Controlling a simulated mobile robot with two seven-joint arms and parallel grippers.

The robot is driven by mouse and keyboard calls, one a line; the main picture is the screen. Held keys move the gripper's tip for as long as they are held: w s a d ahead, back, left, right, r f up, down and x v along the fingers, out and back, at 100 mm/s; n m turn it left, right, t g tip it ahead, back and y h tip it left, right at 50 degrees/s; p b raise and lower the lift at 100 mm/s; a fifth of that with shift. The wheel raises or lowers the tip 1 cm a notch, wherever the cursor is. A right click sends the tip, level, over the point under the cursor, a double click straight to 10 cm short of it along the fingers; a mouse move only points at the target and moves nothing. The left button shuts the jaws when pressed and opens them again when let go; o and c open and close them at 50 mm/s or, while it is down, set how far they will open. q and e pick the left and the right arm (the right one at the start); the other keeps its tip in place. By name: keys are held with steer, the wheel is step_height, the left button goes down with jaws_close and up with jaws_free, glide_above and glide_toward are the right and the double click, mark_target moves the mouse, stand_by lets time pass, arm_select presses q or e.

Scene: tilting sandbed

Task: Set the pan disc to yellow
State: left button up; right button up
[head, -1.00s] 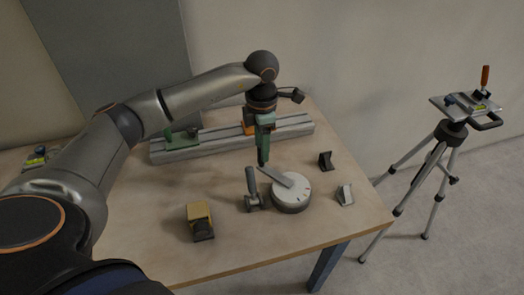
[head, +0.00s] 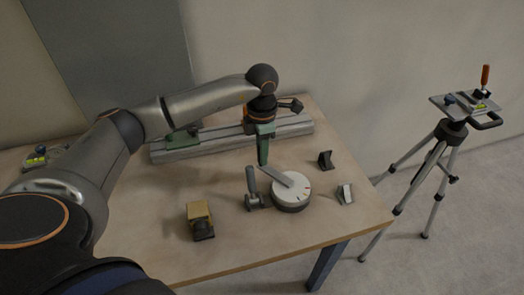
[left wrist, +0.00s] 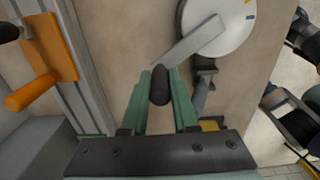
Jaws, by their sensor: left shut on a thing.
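The pan disc (head: 298,187) is a round white-topped dial on a grey base, near the right part of the table. A flat grey lever (head: 277,176) reaches from it toward the upper left. My left gripper (head: 263,163) points down at the lever's outer end. In the left wrist view its green fingers (left wrist: 160,88) are shut on the black knob (left wrist: 160,84) at that end. The disc (left wrist: 228,30) shows a blue mark and a yellowish mark at its right rim there. Which mark is set is too small to tell. My right gripper is out of view.
A dark-handled clamp lever (head: 252,182) stands close left of the disc. A yellow-and-black block (head: 200,220) sits at the front. Two small brackets (head: 325,160) (head: 345,194) are to the right. A grey rail (head: 220,140) runs behind. A tripod (head: 452,135) stands beyond the table.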

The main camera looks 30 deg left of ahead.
arm_select(q)
jaws_close()
stand_by(0.8)
